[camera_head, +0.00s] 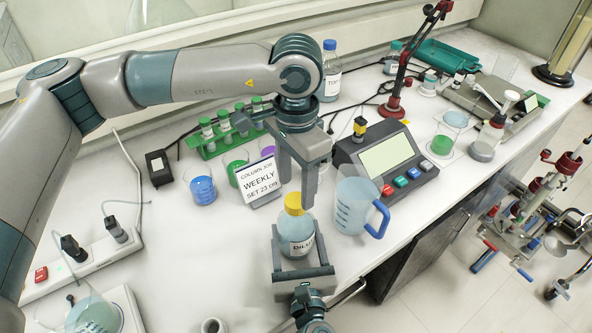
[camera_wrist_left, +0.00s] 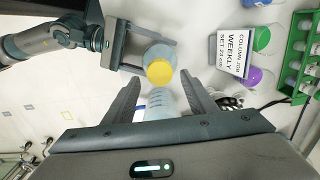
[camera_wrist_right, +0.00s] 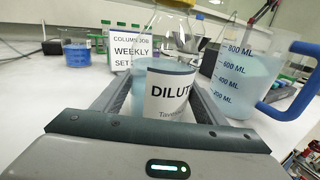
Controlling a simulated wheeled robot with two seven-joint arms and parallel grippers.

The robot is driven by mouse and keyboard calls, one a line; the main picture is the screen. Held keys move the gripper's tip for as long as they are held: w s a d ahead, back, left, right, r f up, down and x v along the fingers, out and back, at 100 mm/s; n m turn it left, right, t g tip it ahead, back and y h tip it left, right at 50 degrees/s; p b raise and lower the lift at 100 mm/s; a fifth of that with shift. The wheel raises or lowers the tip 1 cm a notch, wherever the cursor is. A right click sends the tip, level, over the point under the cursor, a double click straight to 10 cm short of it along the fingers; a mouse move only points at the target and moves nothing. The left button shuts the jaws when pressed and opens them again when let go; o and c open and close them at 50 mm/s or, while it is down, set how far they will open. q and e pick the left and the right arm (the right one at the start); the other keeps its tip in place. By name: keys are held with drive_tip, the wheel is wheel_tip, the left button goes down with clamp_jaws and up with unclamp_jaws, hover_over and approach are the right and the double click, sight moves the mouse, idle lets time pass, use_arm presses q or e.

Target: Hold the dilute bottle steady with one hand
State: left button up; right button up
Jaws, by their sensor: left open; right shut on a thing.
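The dilute bottle (camera_head: 297,236) stands upright near the bench's front edge, with a yellow cap (camera_head: 294,203) and a white label. My right gripper (camera_head: 301,262) is shut around its body from the front; in the right wrist view the label (camera_wrist_right: 169,94) shows between the fingers. My left gripper (camera_head: 297,190) is open, pointing down above the cap, its fingers apart and empty. In the left wrist view the yellow cap (camera_wrist_left: 159,72) lies beyond and between the open fingertips (camera_wrist_left: 160,88).
A blue-handled measuring jug (camera_head: 357,205) stands close right of the bottle. A sign card (camera_head: 259,182) and blue beaker (camera_head: 202,189) stand behind left. A balance-like device (camera_head: 385,160) is behind right. Bare bench lies left of the bottle.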

sight(296, 199)
use_arm(q)
drive_tip(key=shift+f, duration=2)
drive_tip(key=c, duration=1.1)
